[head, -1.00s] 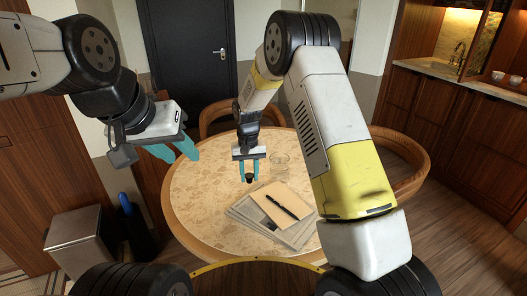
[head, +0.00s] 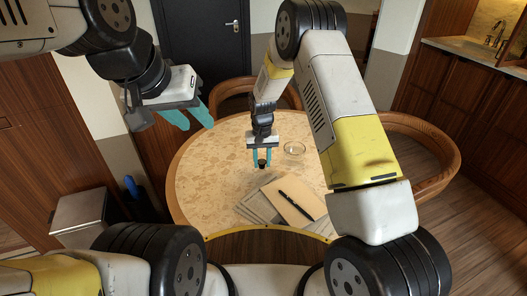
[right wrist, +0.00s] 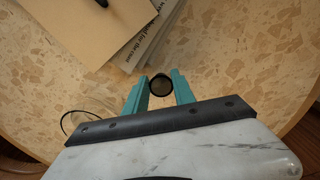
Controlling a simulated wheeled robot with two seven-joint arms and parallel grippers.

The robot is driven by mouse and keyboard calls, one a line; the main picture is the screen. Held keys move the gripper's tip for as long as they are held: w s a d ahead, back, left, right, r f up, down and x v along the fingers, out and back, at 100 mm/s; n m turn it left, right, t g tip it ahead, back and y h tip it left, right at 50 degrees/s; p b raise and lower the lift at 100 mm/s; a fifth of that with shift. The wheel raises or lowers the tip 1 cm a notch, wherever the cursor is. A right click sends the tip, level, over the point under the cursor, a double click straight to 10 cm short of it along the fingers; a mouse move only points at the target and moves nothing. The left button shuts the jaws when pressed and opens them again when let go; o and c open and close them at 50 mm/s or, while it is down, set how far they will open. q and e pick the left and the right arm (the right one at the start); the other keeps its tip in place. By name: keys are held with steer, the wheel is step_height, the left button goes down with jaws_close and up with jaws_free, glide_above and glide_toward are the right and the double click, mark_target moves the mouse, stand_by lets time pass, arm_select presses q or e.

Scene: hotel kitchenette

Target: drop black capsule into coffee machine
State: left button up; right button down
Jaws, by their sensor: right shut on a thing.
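The black capsule (head: 261,163) is between the teal fingertips of my right gripper (head: 260,158), over the round table. In the right wrist view the capsule (right wrist: 160,85) shows as a dark round top between the two fingers, and the gripper (right wrist: 161,88) is shut on it. How high it is above the tabletop is hard to tell. My left gripper (head: 200,126) is empty, its teal fingers apart, in the air left of the table. No coffee machine shows in either view.
The round speckled table (head: 205,185) holds a small glass bowl (head: 294,149), newspapers (head: 258,210) and a tan notebook (head: 300,207) with a black pen (head: 296,205). Wooden chairs (head: 428,150) stand around it. A metal bin (head: 80,210) stands at left, a counter (head: 470,60) at right.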

mark_target(262, 164)
steer(key=shift+f, duration=1.45)
steer(key=shift+f, duration=0.1)
steer(key=c, duration=1)
jaws_free()
steer(key=shift+c, duration=0.2)
